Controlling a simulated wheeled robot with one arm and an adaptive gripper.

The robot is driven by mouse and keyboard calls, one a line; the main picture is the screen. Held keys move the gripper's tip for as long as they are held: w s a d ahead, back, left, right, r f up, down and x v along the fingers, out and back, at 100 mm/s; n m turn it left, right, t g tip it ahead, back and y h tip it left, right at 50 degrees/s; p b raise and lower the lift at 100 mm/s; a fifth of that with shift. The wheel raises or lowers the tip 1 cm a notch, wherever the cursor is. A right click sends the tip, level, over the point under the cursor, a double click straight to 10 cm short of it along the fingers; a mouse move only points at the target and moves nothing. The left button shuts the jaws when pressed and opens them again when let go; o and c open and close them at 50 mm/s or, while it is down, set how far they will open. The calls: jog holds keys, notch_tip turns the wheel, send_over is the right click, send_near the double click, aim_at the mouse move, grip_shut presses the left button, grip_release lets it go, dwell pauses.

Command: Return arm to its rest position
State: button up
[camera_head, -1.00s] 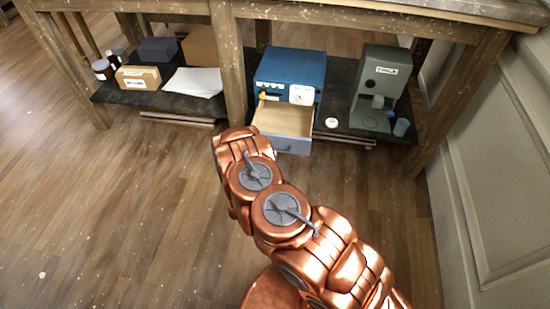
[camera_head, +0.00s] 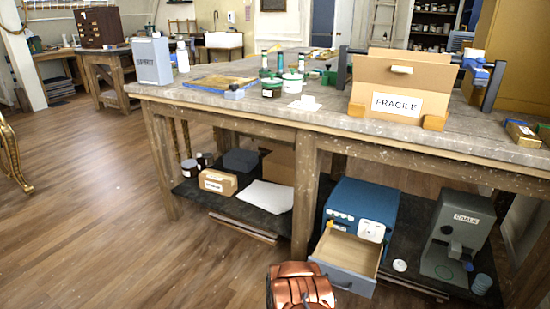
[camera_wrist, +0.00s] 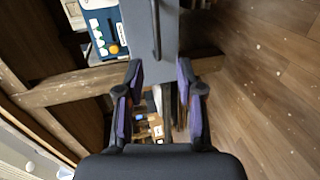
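My gripper (camera_wrist: 160,85) shows in the wrist view with its two dark, purple-padded fingers apart and nothing held between them. Ahead of it is the grey front of an open drawer (camera_wrist: 172,22) with a dark bar handle (camera_wrist: 156,35); the fingertips look clear of the handle. In the head view the drawer (camera_head: 345,260) stands pulled out of a blue cabinet (camera_head: 362,208) on the lower shelf. My copper arm (camera_head: 300,287) shows only in part at the bottom edge, and the gripper is out of that view.
The wooden workbench (camera_head: 235,108) carries a cardboard box marked FRAGILE (camera_head: 400,85), jars and bottles. A grey CHALK device (camera_head: 457,235) stands right of the cabinet. A small cardboard box (camera_head: 217,182) lies on the lower shelf at left. The floor (camera_head: 110,245) at left is clear.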

jog(key=w+a+r+m+g+y, duration=0.2)
jog(key=a+y, duration=0.1)
jog(key=a, duration=0.3)
jog(key=w+a+r+m+g+y, duration=0.2)
jog(key=a+r+m+y, duration=0.1)
jog(key=a, duration=0.3)
jog(key=s+a+r+m+g+y, duration=0.1)
jog(key=s+a+r+g+y, duration=0.2)
jog(key=r, duration=0.4)
jog(key=s+a+r+g+y, duration=0.1)
jog(key=s+a+r+y, duration=0.1)
jog(key=s+a+r, duration=0.3)
jog(key=s+d+r+m+g+h, duration=0.1)
jog(key=s+d+r+m+g, duration=0.15)
jog(key=s+d+r, duration=0.6)
jog(key=s+d+r+m+g+h, duration=0.1)
jog(key=s+d+r+g, duration=0.15)
jog(key=s+r, duration=0.75)
jog(key=s+d+r+m+g+h, duration=0.1)
jog(key=s+d+r+m+g, duration=0.3)
jog(key=s, duration=1.1)
notch_tip(320, 180, up, 25)
jog(key=s+d+n+t+p, duration=0.1)
jog(key=n+t+p, duration=0.1)
jog(key=p, duration=2.3)
jog(key=shift+s+r, duration=0.15)
jog(key=shift+d, duration=0.2)
